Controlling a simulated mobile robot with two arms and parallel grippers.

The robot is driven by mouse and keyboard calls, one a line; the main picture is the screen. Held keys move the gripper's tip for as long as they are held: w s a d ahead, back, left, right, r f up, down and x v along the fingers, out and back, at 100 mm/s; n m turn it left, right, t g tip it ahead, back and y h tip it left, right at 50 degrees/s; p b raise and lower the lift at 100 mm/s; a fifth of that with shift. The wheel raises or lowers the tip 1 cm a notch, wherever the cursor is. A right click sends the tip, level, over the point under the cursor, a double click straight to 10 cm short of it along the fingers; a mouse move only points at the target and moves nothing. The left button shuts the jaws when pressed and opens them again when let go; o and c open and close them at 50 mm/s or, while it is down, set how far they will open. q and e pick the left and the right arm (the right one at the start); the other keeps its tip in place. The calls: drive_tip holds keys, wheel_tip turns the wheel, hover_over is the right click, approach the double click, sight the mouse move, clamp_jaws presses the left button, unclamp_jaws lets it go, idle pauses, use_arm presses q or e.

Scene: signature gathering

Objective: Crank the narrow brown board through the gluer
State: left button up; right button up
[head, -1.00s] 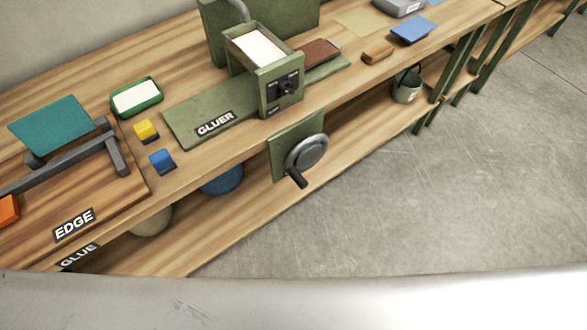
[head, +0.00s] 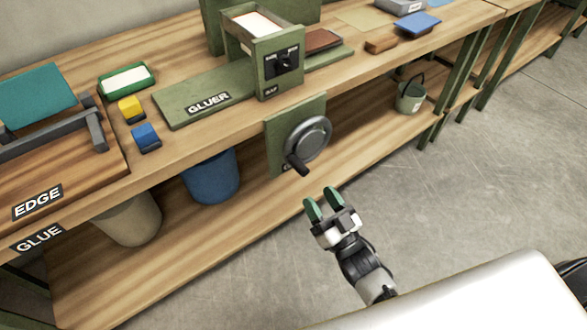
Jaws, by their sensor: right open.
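The gluer (head: 205,106) is a green machine on the workbench, with a white-filled hopper and a front dial. A reddish-brown board (head: 322,40) lies flat on its green bed, right of the hopper; I cannot tell whether part of it is inside. The crank wheel (head: 306,139) is a grey disc on a green plate below the bench edge, with a dark handle (head: 297,166) at its lower left. My right gripper (head: 322,197) has green fingertips, is open and empty, and is below and right of the handle, apart from it. My left gripper is out of view.
A small brown block (head: 381,43) and a blue piece (head: 417,24) lie farther right. A yellow block (head: 131,110), a blue block (head: 146,137) and a green-rimmed tray (head: 127,91) stand left. Buckets (head: 211,178) sit on the lower shelf. The floor at right is clear.

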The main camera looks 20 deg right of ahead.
sight(305, 174)
drive_tip(key=x, duration=0.9)
drive_tip(key=shift+w+a+p, duration=0.1)
drive_tip(key=shift+w+p, duration=0.3)
clamp_jaws()
